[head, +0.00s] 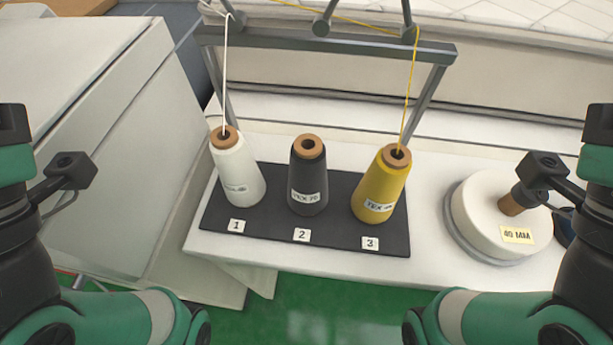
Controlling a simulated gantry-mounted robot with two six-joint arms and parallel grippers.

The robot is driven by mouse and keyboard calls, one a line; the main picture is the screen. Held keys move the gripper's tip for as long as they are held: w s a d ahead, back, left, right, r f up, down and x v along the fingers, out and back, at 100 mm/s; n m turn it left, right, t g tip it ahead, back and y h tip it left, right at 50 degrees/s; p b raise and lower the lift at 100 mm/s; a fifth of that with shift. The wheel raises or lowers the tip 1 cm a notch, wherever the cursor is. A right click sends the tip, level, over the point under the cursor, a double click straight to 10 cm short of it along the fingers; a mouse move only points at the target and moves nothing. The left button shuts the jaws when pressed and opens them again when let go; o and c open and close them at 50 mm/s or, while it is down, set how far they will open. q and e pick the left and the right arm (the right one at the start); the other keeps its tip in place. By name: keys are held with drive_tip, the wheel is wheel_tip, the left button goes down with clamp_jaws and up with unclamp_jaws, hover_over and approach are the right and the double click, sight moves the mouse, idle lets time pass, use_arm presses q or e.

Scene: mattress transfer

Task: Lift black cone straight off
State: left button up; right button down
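The black cone (308,178) stands upright in the middle of a dark mat (268,232), behind the tag marked 2. It tapers upward to a brown core with an open hole at its top and bears a white label that seems to read TEX 70. No thread is seen running from it. A white cone (238,172) stands to its left and a yellow cone (381,188) to its right, both apart from it. Parts of my arms show at both sides and the bottom corners, but neither gripper is in view.
A grey thread frame (330,43) stands behind the cones. White thread (225,75) and yellow thread (410,90) run up from the outer cones. A pale cabinet (130,150) stands at left.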

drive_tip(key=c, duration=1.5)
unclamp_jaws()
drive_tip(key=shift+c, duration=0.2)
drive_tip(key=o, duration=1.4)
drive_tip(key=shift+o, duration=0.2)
